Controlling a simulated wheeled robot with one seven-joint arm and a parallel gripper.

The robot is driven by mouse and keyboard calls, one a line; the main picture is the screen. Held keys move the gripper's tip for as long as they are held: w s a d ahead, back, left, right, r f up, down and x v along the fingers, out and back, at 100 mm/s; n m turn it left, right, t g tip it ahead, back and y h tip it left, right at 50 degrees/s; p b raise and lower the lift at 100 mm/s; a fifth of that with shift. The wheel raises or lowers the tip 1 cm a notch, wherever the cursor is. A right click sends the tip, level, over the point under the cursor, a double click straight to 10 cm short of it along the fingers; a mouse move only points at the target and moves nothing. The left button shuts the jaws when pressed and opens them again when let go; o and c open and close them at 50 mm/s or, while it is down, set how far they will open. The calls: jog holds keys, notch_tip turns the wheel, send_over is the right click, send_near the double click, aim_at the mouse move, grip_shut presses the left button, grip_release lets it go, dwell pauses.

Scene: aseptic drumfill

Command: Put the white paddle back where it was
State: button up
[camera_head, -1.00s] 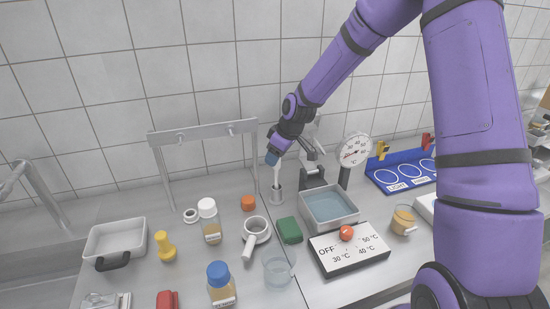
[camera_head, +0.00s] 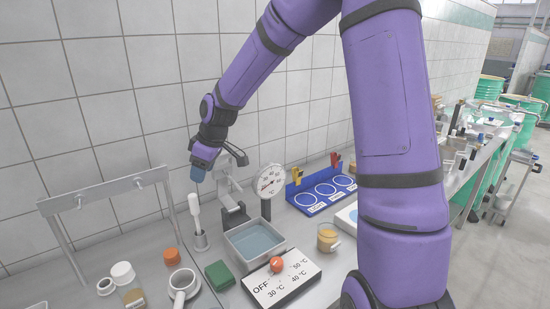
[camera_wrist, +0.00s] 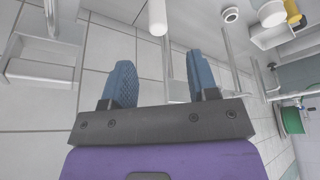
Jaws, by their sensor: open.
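The white paddle (camera_head: 196,212) stands nearly upright, its lower end in a small metal holder (camera_head: 201,241) on the bench, left of the blue-water bath. My gripper (camera_head: 198,174) is just above the paddle's top, with a small gap between them in the head view. In the wrist view my gripper (camera_wrist: 162,82) has its two blue fingers wide apart with nothing between them. A white rounded piece (camera_wrist: 157,18), which looks like the paddle, shows beyond the fingertips at the top. The paddle's lower end is hidden in the holder.
A water bath (camera_head: 255,242), a grey stand (camera_head: 233,200) and a dial thermometer (camera_head: 270,182) stand close right of the paddle. A hanging rack (camera_head: 107,188) stands left. A green block (camera_head: 219,275), a mortar (camera_head: 183,284) and an orange cap (camera_head: 172,257) lie in front.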

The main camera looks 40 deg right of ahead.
jog(key=s+d+r+m+h, duration=0.1)
jog(key=s+r+m, duration=0.2)
jog(key=s, duration=0.8)
jog(key=s+d+r+m+t+h, duration=0.1)
jog(key=s+r+m, duration=0.2)
jog(key=s+r, duration=0.4)
jog(key=s+d+r+m+t, duration=0.1)
jog(key=s+r, duration=0.4)
jog(key=s, duration=1)
jog(key=shift+s+d+r+m+h, duration=0.25)
jog(key=shift+d+r+m+h, duration=0.2)
jog(key=shift+m, duration=0.45)
jog(key=shift+f, duration=0.1)
